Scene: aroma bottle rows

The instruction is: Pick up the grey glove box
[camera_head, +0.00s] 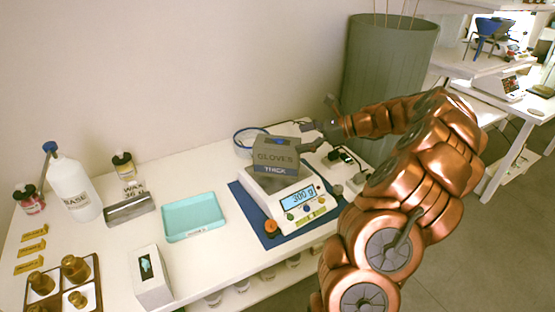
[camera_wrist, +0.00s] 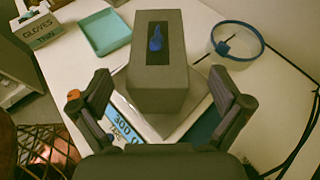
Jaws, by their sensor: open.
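The grey glove box (camera_head: 275,155), labelled GLOVES THICK, sits on the pan of a white scale (camera_head: 302,200) whose display reads 300 g. My gripper (camera_head: 318,125) is open and empty at the right of the box in the head view. In the wrist view the fingers of my gripper (camera_wrist: 161,74) are spread on either side of the box, apart from it.
The scale stands on a blue mat (camera_head: 246,200). A teal tray (camera_head: 193,216) lies left of it, and a white glove box (camera_head: 150,277) stands at the table's front. A tall grey-green bin (camera_head: 385,75) stands behind my arm.

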